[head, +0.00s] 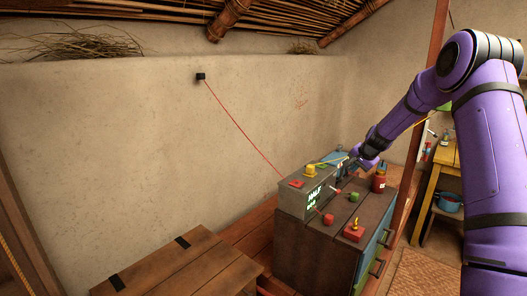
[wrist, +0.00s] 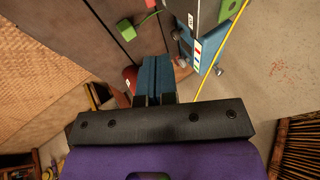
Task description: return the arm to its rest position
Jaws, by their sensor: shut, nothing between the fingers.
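My purple arm reaches in from the right in the head view, and my gripper (head: 352,167) hangs over the back of the dark wooden cabinet (head: 312,258). In the wrist view my gripper (wrist: 154,78) has its two blue fingers together, with nothing between them. Below the fingers are the cabinet's dark planks and a red object partly hidden behind them. The gripper is close to the grey box (head: 309,192) with a lit display; whether it touches anything there I cannot tell.
The cabinet top holds a red jar (head: 379,183), a green block (head: 354,197) and a red block with a yellow knob (head: 353,232). A red cord runs from a black wall fixture (head: 200,76) to the box. A wooden chest (head: 180,268) stands at left; a yellow table (head: 443,160) at right.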

